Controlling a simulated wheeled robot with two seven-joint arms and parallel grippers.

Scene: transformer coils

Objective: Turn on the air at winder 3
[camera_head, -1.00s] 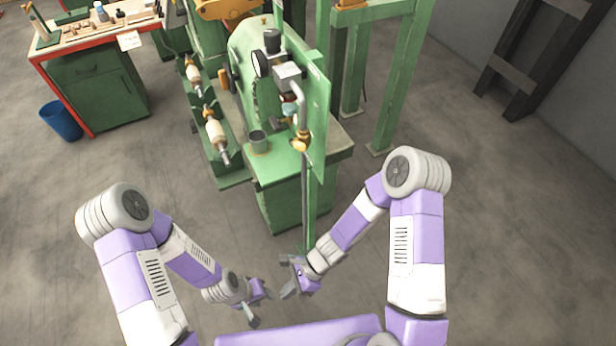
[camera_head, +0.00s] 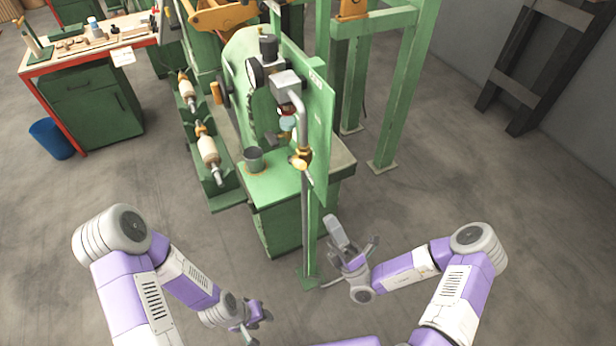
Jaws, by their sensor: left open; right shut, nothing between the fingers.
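A green winding machine (camera_head: 278,190) stands at the middle, with an upright green panel (camera_head: 318,130) on its near right side. A grey pipe (camera_head: 298,110) runs down the panel to a brass valve fitting (camera_head: 300,158). The position of the valve's handle is too small to tell. A round gauge (camera_head: 254,72) sits higher up by a grey box (camera_head: 286,84). I cannot read a winder number. My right gripper (camera_head: 340,238) is shut and empty, below and right of the brass fitting and apart from it. My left gripper (camera_head: 258,328) is open and empty, low in the view.
A green post (camera_head: 309,235) stands below the panel, close to my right gripper. A green frame (camera_head: 396,100) stands behind on the right. Left are spindles with wound coils (camera_head: 208,150), a workbench (camera_head: 90,85) and a blue bin (camera_head: 50,138).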

